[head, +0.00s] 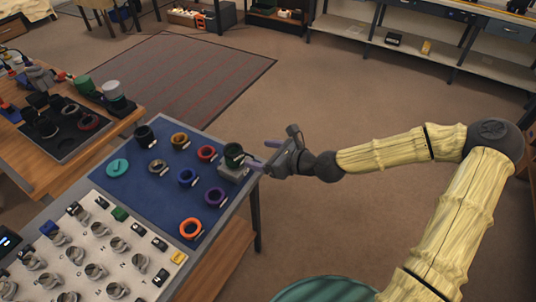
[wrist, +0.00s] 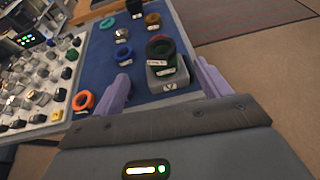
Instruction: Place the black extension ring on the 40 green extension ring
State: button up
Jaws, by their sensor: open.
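The dark green extension ring (head: 233,151) stands on a small grey block (head: 233,173) at the right edge of the blue mat. In the wrist view the green ring (wrist: 168,70) lies ahead, between the lines of my fingers. A black ring (head: 145,134) with a white label stands at the mat's far left corner; it shows at the top of the wrist view (wrist: 135,7). My gripper (head: 266,157) is open and empty, just right of the block. Its two purple fingers are spread. I cannot read the number on the labels.
A white board of metal parts (head: 118,228) is nearer. Open floor lies right of the table.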

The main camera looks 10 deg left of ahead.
jog(key=shift+v, duration=0.95)
jog(key=shift+f, duration=0.1)
jog(key=s+d+f+n+g+h, duration=0.4)
jog(key=s+d+f+n+h, duration=0.4)
jog(key=n, duration=0.5)
jog(key=s+d+r+n+h, duration=0.2)
jog(key=s+d+r+n, duration=0.1)
jog(key=d+r+n, duration=0.2)
jog(key=s+d+r+n+h, duration=0.2)
jog(key=d+r+n, duration=0.3)
jog(key=d, duration=0.4)
jog(key=shift+s+r, duration=0.6)
jog(key=shift+s, duration=0.1)
